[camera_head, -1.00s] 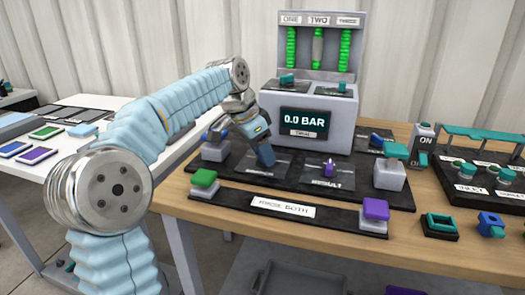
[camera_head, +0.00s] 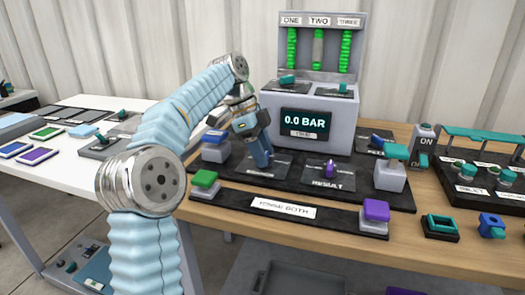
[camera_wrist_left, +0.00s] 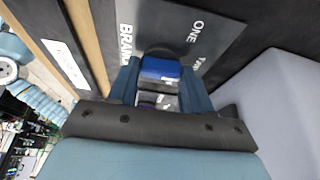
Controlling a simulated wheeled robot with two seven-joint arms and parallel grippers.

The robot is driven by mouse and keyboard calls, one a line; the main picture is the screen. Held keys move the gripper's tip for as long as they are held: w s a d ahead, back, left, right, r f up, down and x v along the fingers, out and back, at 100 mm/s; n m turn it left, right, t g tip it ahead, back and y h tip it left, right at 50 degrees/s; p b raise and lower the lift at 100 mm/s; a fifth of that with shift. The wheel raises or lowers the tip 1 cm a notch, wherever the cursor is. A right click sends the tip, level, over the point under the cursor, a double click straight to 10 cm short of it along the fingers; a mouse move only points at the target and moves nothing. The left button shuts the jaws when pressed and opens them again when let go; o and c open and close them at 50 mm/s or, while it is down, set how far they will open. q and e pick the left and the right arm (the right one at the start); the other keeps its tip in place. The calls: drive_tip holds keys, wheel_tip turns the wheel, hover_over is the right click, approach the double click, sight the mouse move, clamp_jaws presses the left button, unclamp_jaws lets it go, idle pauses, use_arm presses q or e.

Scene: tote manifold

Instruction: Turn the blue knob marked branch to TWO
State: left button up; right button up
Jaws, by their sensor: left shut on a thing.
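The blue branch knob (camera_wrist_left: 160,69) shows in the left wrist view between my two blue fingers. My left gripper (camera_wrist_left: 160,85) is shut on it. The dark plate (camera_wrist_left: 205,28) under the knob carries part of the word BRANCH, the word ONE and a partly covered mark beside it. In the head view my left gripper (camera_head: 262,160) points down onto the same plate (camera_head: 285,169), and its fingers hide the knob there. Which mark the knob points at cannot be told. My right gripper is not in view.
A grey console (camera_head: 310,122) reading 0.0 BAR stands behind the gripper. A purple knob (camera_head: 329,169) on the RESULT plate is to the right.

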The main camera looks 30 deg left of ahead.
use_arm(q)
drive_tip(key=shift+r, duration=0.1)
idle(0.5)
drive_tip(key=o, duration=1.1)
drive_tip(key=shift+c, duration=0.2)
